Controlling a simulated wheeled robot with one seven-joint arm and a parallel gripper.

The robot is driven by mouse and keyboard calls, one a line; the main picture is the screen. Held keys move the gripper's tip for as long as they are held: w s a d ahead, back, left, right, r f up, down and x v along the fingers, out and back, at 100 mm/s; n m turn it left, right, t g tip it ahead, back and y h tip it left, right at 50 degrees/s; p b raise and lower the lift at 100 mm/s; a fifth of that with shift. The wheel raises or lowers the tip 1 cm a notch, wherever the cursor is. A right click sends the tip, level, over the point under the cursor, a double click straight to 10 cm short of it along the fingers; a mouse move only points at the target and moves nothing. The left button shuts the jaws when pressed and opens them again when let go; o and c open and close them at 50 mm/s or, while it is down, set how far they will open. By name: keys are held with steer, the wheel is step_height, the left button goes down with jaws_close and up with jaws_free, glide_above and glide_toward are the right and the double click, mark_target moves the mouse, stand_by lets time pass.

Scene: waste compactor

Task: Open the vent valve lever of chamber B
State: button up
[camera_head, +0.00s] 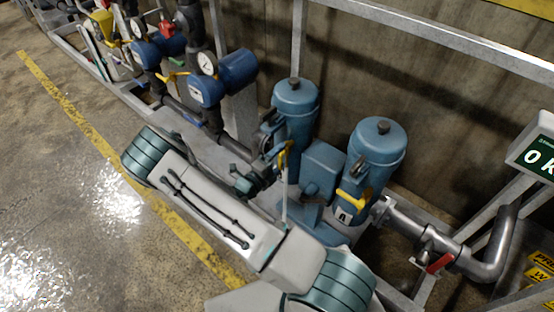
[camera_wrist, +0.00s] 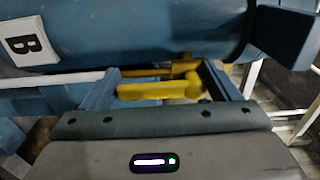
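In the wrist view, a blue chamber body (camera_wrist: 150,30) carries a white label with the letter B (camera_wrist: 28,42). Just below it is the yellow vent valve lever (camera_wrist: 150,90), lying roughly level across the picture. My gripper (camera_wrist: 160,72) is open, with one finger on each side of the lever. Whether either finger touches the lever I cannot tell. In the head view, the left blue chamber (camera_head: 296,105) has a yellow lever (camera_head: 283,157) at its front, partly hidden by nearby parts. My arm covers the area below it.
The right blue chamber (camera_head: 377,145), labelled A, has its own yellow lever (camera_head: 352,200). A metal pipe with a red handle (camera_head: 440,263) runs right of it. Pressure gauges (camera_head: 207,63) and blue parts stand to the left. The floor at left is clear.

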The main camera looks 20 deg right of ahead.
steer(key=shift+o, duration=1.4)
steer(key=shift+s+f, duration=0.1)
steer(key=shift+s, duration=0.05)
steer(key=shift+a, duration=0.1)
steer(key=v, duration=1.3)
steer(key=shift+s+a, duration=0.2)
steer(key=shift+a, duration=0.05)
